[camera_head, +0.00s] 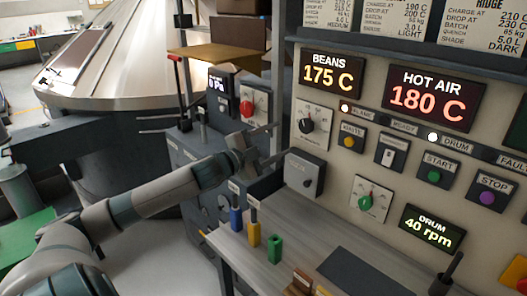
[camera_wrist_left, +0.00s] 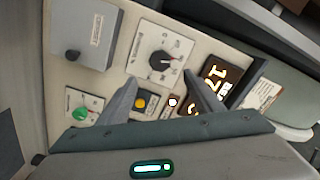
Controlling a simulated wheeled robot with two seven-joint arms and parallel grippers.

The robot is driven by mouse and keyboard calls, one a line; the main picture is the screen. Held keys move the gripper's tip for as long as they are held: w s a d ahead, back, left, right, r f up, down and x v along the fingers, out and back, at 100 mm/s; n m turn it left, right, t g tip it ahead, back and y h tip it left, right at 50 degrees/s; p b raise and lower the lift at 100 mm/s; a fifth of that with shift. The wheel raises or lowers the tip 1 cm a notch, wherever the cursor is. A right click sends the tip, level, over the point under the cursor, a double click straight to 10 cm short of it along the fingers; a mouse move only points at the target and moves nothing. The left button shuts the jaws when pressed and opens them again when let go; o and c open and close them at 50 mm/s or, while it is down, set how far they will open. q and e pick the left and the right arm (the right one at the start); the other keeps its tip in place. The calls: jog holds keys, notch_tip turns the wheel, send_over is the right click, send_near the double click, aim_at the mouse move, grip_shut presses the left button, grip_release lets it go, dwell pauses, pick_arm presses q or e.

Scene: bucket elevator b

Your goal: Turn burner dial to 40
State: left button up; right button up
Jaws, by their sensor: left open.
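A black dial (camera_head: 306,125) sits on a white scale plate on the control panel, below the BEANS display. I cannot read a burner label. My left gripper (camera_head: 277,144) is open and empty, left of and slightly below the black dial in the head view. In the wrist view its two fingers (camera_wrist_left: 161,82) point toward the panel, apart from the dial. My right gripper is not in view.
A grey box (camera_head: 304,173) juts from the panel just below the black dial. A green dial (camera_head: 366,198) and push buttons share the panel. A red dial (camera_head: 247,107) is on a unit to the left. Blue, yellow and green holders (camera_head: 254,233) stand on the shelf below.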

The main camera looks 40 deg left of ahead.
pick_arm(q)
jog(key=shift+s+a+b, duration=0.2)
jog(key=shift+s+b, duration=0.55)
jog(key=shift+s, duration=1.65)
